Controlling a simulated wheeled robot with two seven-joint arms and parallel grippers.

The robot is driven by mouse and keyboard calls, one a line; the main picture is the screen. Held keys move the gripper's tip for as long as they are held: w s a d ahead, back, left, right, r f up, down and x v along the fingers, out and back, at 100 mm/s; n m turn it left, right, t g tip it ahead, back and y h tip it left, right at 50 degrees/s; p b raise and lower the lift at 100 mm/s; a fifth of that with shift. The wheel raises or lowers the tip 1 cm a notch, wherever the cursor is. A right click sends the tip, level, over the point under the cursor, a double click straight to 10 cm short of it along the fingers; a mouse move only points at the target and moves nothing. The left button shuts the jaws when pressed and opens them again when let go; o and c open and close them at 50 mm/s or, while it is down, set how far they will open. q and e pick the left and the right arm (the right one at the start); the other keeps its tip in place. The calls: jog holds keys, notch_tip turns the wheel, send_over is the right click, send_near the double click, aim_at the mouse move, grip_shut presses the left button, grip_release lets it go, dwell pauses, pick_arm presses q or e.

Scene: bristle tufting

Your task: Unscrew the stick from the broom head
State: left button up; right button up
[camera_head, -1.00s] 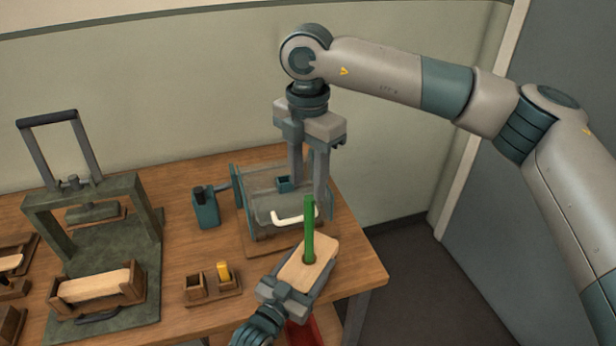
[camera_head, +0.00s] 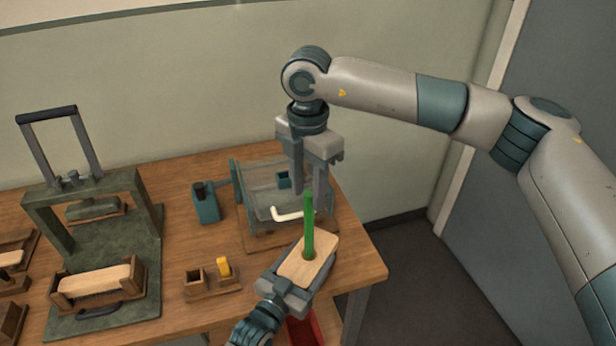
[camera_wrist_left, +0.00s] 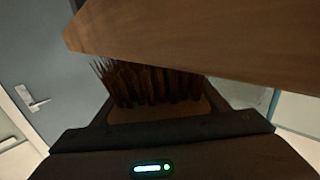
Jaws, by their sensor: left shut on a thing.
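The broom head (camera_head: 318,248) is a pale wooden block, held in front of the table's right end. Its dark brown bristles (camera_wrist_left: 150,85) show in the left wrist view. The green stick (camera_head: 308,228) stands nearly upright from the block. My left gripper (camera_head: 290,288) is shut on the broom head from its near end. My right gripper (camera_head: 309,195) points down around the stick's top in the picture. Its two fingers are apart, with the stick's top showing between them. I cannot tell whether they are level with it in depth.
A clear-walled fixture with a white handle (camera_head: 288,214) stands behind the broom head. A green press (camera_head: 150,205), a teal box (camera_head: 205,205) and a small wooden holder with a yellow piece (camera_head: 223,266) stand to the left. A red bin (camera_head: 304,330) is below the table's edge.

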jog(key=shift+f, duration=4)
